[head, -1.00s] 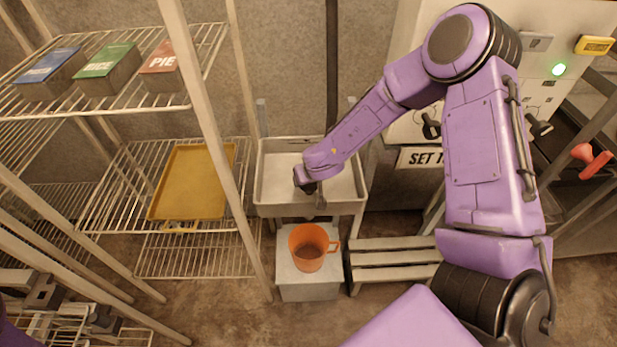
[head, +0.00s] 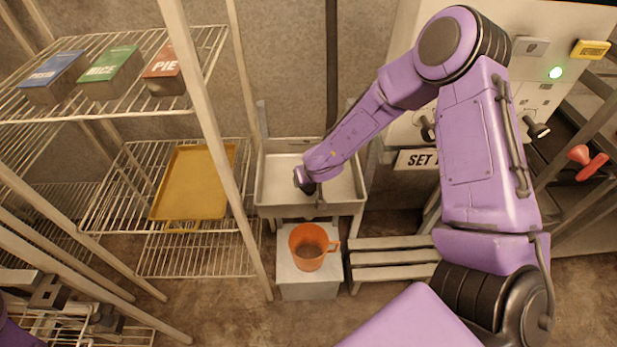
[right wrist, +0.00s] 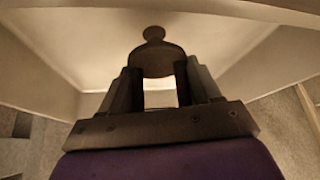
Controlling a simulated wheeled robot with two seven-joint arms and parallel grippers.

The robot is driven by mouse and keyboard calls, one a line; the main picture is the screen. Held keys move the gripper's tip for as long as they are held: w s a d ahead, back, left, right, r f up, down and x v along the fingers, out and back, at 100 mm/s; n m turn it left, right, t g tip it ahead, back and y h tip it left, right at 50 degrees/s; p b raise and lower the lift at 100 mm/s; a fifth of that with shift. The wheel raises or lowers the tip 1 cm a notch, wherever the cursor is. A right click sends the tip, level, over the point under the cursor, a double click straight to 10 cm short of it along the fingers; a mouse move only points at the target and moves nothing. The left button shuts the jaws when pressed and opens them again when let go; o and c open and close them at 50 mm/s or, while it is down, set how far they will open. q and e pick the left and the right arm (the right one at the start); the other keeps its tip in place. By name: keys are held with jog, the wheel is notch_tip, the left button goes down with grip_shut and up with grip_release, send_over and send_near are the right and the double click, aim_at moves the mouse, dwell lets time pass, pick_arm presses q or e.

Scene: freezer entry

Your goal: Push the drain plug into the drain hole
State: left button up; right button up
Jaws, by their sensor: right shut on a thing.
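The white sink basin (head: 280,187) stands at the centre of the head view. My right gripper (head: 304,186) is inside it; the arm hides what it holds there. In the right wrist view my right gripper (right wrist: 155,88) is shut on the dark, round-edged drain plug (right wrist: 157,61). A smaller dark circle, which looks like the drain hole (right wrist: 153,33), shows on the pale basin floor just beyond the plug. The plug overlaps its near edge in the picture, so I cannot tell whether they touch. My left gripper (head: 72,304) is at the lower left, its fingers apart and empty.
An orange jug (head: 310,247) stands on a grey box (head: 308,289) below the basin. Wire shelves at left hold a yellow tray (head: 190,183) and several labelled boxes (head: 110,70). A slatted step (head: 392,258) stands right of the box. A control panel (head: 550,100) is at right.

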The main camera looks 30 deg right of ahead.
jog(key=shift+f+b, duration=0.8)
jog(key=shift+f, duration=0.5)
jog(key=o, duration=1.2)
jog(key=shift+c, duration=0.2)
jog(key=shift+r, duration=0.1)
jog(key=p+v, duration=0.1)
jog(key=v, duration=0.9)
jog(key=shift+r+p, duration=0.2)
jog(key=shift+p, duration=0.15)
jog(key=shift+s, duration=0.1)
